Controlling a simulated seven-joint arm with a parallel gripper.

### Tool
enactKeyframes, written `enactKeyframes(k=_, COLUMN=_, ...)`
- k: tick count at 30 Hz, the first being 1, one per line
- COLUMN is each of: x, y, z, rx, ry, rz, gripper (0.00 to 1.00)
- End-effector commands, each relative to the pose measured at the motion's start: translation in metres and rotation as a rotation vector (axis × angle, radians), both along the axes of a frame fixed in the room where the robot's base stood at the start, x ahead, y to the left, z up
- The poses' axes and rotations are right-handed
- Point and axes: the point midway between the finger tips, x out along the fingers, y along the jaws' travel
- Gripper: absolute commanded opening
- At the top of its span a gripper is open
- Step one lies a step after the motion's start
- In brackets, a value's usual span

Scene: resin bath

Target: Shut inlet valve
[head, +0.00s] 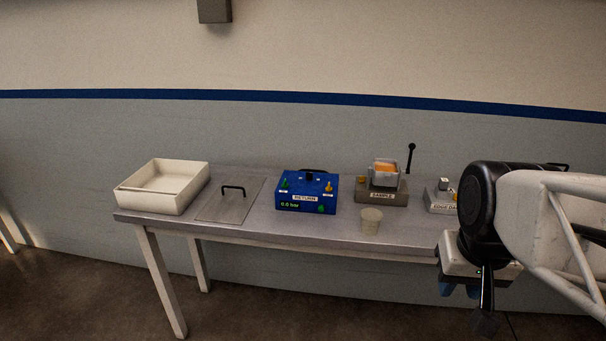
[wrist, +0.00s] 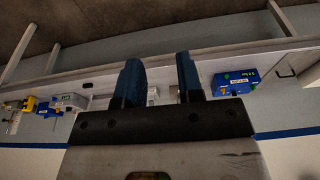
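No part labelled as the inlet valve can be read in either view. A blue box (head: 307,192) marked RETURN, with a "0.0 bar" readout, stands mid-bench. It carries a small green handle (head: 285,184) at left, a yellow handle (head: 329,187) at right and a black part on top; their small labels are too small to read. It also shows in the wrist view (wrist: 235,84), right of my fingers. My gripper (head: 459,290) hangs at the bench's right front, well away from that box. In the wrist view its blue fingers (wrist: 159,62) are apart with nothing held.
A white tray (head: 163,203) and a flat plate with a handle (head: 231,198) lie at left. A cup (head: 371,220) stands before the grey SAMPLE stand (head: 381,197). Another labelled grey block (head: 439,201) is partly hidden by my arm. More boxes (wrist: 40,106) show in the wrist view.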

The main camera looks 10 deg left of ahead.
Motion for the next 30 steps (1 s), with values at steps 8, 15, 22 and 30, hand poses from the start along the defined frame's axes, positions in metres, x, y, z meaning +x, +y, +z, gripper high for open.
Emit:
enactKeyframes(k=8, x=0.066, y=0.017, z=0.025, rx=0.007, ry=0.022, rz=0.004, gripper=0.34)
enactKeyframes(k=15, x=0.122, y=0.036, z=0.040, rx=0.012, ry=0.041, rz=0.006, gripper=0.34)
enactKeyframes(k=22, x=0.177, y=0.058, z=0.050, rx=0.016, ry=0.058, rz=0.008, gripper=0.34)
enactKeyframes(k=30, x=0.241, y=0.088, z=0.053, rx=0.019, ry=0.080, rz=0.010, gripper=0.34)
